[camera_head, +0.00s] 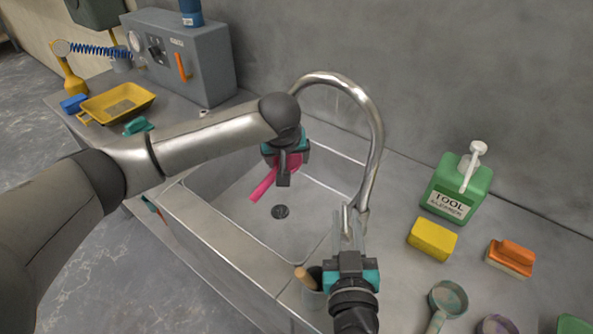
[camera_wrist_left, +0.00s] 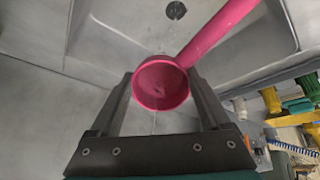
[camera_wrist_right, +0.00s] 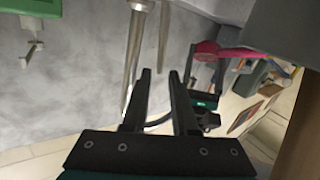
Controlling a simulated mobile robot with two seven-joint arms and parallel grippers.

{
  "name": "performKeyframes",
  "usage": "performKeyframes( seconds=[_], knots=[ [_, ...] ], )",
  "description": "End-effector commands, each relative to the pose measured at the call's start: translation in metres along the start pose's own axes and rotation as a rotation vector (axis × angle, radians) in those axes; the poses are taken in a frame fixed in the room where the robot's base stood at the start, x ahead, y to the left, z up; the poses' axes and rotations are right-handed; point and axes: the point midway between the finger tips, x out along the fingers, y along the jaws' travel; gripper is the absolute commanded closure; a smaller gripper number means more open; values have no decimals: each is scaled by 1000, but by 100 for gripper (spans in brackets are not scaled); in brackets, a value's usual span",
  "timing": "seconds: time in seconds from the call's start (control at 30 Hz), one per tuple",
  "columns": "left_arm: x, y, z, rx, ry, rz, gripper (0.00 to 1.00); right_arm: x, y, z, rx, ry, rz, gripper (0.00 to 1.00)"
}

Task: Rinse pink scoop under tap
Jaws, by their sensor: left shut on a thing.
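The pink scoop (camera_head: 263,187) hangs over the sink basin (camera_head: 215,190), its handle slanting down to the left. My left gripper (camera_head: 284,172) is shut on it; in the left wrist view the scoop's round cup (camera_wrist_left: 160,84) sits between the fingers, and its inside looks empty. The curved metal tap (camera_head: 377,130) arches over the basin; its spout end is hidden behind my left arm. No running water shows. My right gripper (camera_head: 350,232) is beside the tap's base, fingers apart and apparently empty; the tap's upright (camera_wrist_right: 134,55) shows beyond them in the right wrist view.
A green tool cleaner bottle (camera_head: 457,190), a yellow sponge (camera_head: 432,239), an orange brush (camera_head: 511,256) and a dirty scoop (camera_head: 448,298) stand right of the sink. A yellow tray (camera_head: 118,102) and grey machine (camera_head: 200,60) are at the back left.

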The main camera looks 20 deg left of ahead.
Motion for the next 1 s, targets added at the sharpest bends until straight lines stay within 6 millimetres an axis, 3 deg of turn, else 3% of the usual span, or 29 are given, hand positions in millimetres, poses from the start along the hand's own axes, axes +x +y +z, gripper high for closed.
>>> performKeyframes(
  seconds=[0.13,0.37,1.0],
  knots=[
    [0,0,0,0,1,1,80,0,0,0,0,0,0,76],
    [0,0,0,0,1,1,80,-3,-1,0,-94,5,-17,100],
    [0,0,0,0,1,1,80,-37,-16,6,-1111,128,-176,100]
  ],
)
